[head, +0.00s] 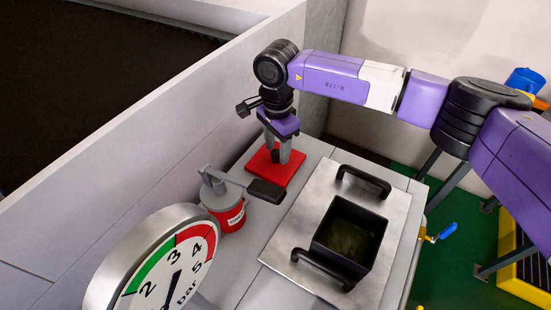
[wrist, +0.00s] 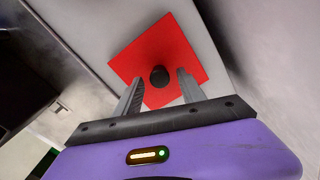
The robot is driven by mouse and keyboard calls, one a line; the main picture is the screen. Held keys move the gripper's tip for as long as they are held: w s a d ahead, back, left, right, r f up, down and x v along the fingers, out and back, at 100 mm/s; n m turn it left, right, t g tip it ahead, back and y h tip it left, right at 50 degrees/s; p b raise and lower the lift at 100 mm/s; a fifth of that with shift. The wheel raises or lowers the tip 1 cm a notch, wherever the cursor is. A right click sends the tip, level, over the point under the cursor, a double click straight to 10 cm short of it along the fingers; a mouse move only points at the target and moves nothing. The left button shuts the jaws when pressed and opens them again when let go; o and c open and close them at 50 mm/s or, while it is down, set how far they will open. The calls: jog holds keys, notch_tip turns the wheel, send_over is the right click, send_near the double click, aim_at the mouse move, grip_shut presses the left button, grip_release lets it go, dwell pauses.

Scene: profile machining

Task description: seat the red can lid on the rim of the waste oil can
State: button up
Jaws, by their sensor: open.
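The red can lid (head: 262,172) is a flat square plate lying on the grey bench top near the wall. A black knob stands at its middle, and the lid also shows in the wrist view (wrist: 185,55). My gripper (head: 278,153) is over the lid, pointing down. In the wrist view my gripper (wrist: 160,75) is open, with a finger on each side of the knob and visible gaps between. An open square black can (head: 376,224), which I take as the waste oil can, stands on the bench to the right and nearer, with murky greenish contents. Its rim is uncovered.
A metal plate (head: 322,205) with two black handles lies around the black can. A red round can (head: 230,217) with a grey lever stands left of it, the lever reaching toward the plate. A pressure gauge (head: 160,265) is in front. A grey wall (head: 130,130) borders the bench.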

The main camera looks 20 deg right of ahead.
jog(key=shift+f, duration=0.3)
grip_shut()
jog(key=shift+r, duration=0.1)
